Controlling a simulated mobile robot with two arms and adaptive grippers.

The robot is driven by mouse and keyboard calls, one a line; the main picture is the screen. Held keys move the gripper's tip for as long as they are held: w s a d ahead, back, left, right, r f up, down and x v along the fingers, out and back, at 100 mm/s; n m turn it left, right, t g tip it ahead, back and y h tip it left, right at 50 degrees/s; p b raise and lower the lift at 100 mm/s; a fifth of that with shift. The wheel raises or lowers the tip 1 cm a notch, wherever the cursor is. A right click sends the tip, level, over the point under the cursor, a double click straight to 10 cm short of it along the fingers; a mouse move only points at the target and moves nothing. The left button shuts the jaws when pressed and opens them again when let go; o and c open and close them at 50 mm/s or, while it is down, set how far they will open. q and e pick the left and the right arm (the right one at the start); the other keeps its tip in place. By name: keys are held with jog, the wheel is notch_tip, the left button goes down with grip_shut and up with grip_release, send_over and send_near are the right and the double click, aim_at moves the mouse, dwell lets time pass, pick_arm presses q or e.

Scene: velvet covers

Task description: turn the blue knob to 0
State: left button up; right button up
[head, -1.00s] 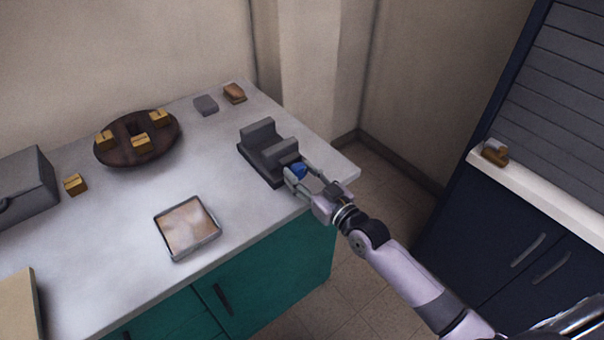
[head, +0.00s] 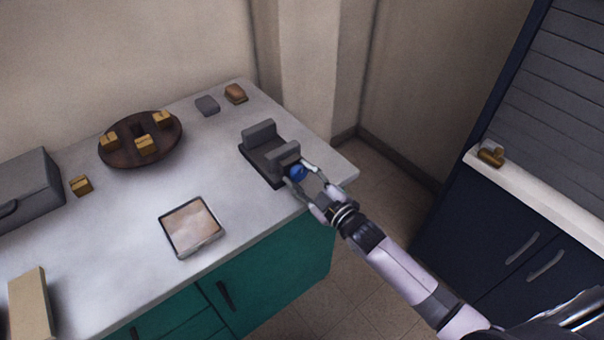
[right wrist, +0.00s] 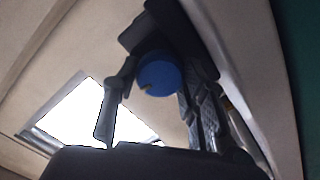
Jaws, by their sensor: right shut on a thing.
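The blue knob (head: 297,172) sits on the front face of a dark grey two-post device (head: 264,160) near the counter's right end. In the right wrist view the round blue knob (right wrist: 159,74) shows a small light mark at its lower edge. My right gripper (head: 304,177) reaches in from the lower right, with its fingers on either side of the knob, shut on it. In the right wrist view the fingers (right wrist: 150,125) extend toward the knob. No number scale can be read. My left gripper is not in view.
On the light counter (head: 120,235) stand a round brown tray (head: 112,157) with several yellow blocks, a shallow square tray (head: 190,226), a grey box (head: 30,185), and small grey (head: 207,105) and brown (head: 236,93) blocks. The counter's right edge is close to my gripper.

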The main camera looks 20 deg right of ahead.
jog(key=shift+n, duration=0.6)
jog(key=o, duration=1.2)
jog(key=v, duration=1.2)
